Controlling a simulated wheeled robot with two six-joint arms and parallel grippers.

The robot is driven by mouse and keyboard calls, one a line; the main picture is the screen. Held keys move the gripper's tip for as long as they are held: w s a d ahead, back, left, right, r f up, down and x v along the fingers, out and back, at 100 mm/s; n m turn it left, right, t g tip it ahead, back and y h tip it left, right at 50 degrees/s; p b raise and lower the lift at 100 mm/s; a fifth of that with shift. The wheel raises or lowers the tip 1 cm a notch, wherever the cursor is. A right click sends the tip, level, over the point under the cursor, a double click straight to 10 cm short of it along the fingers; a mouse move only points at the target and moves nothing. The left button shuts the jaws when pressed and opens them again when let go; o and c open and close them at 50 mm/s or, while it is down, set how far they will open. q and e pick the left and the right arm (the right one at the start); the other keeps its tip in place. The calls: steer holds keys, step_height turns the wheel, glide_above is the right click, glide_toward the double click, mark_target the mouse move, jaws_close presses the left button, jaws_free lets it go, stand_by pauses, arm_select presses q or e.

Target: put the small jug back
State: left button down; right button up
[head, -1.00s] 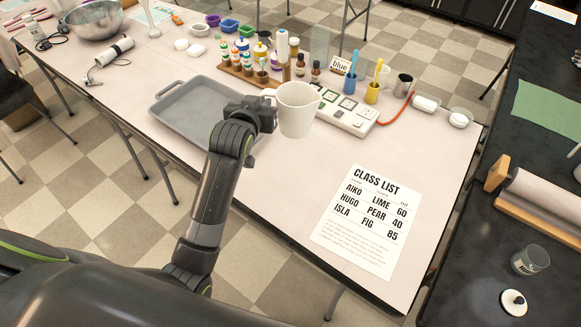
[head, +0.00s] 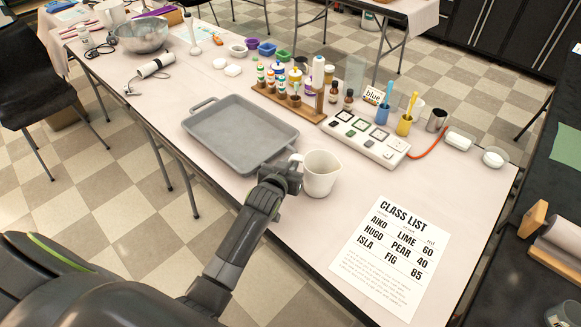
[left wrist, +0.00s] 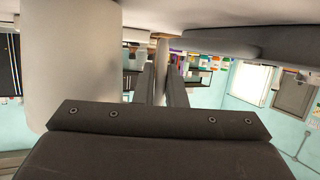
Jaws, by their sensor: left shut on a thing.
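The small white jug (head: 321,174) is upright over the table's near side, between the grey tray and the class list sheet. My left gripper (head: 294,168) is shut on its handle, on the jug's left side. The jug's base is at or just above the tabletop; I cannot tell if it touches. In the left wrist view the jug (left wrist: 70,65) fills the left part, and the left gripper's fingers (left wrist: 161,80) are close together at the handle. My right gripper is not in view.
The grey tray (head: 235,138) lies just left of the jug. The class list sheet (head: 390,250) lies to the right.

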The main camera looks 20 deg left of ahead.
arm_select(q)
steer(key=shift+f, duration=0.2)
steer(key=c, duration=1.9)
jaws_free()
steer(key=o, duration=0.4)
steer(key=shift+r, duration=0.2)
steer(key=shift+s, duration=0.35)
steer(key=v, duration=1.1)
